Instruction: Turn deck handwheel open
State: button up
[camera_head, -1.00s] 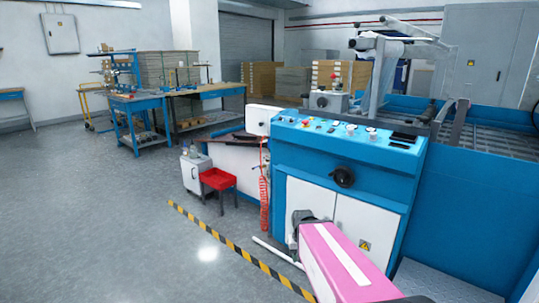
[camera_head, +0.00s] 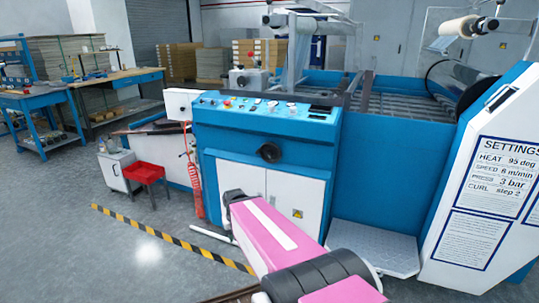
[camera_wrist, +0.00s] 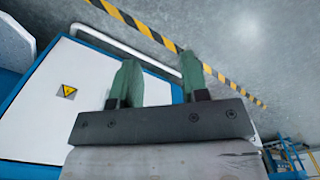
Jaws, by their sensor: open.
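A black round handwheel (camera_head: 269,152) sits on the blue front panel of the laminating machine (camera_head: 228,137), above its white cabinet doors. A smaller dark round part shows on a grey box (camera_head: 248,80) on top of the machine; I cannot tell which of the two is the deck handwheel. My gripper (camera_wrist: 158,78) is open and empty in the wrist view, its two green fingers apart. It is in front of a white door (camera_wrist: 65,105) and the floor, away from both wheels. In the head view my pink arm reaches toward the cabinet doors, and the fingers are not visible there.
A grey step plate (camera_head: 372,248) and a slanted white settings board (camera_head: 490,170) stand at right. A red tray (camera_head: 147,173) and a small white cabinet (camera_head: 114,172) stand left of the machine. A yellow-black floor stripe (camera_head: 165,235) crosses the clear floor.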

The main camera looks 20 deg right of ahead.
jog(key=w+d+m+t+h, duration=0.2)
jog(key=w+d+m+h, duration=0.15)
jog(key=w+d, duration=0.25)
jog(key=m+t+h, duration=0.8)
jog(key=t+h, duration=0.1)
jog(key=t, duration=0.2)
send_near(257, 153)
jog(key=shift+n, duration=0.25)
jog(key=x, duration=1)
jog(key=shift+w+d, duration=0.15)
jog(key=shift+w, duration=0.15)
grip_shut()
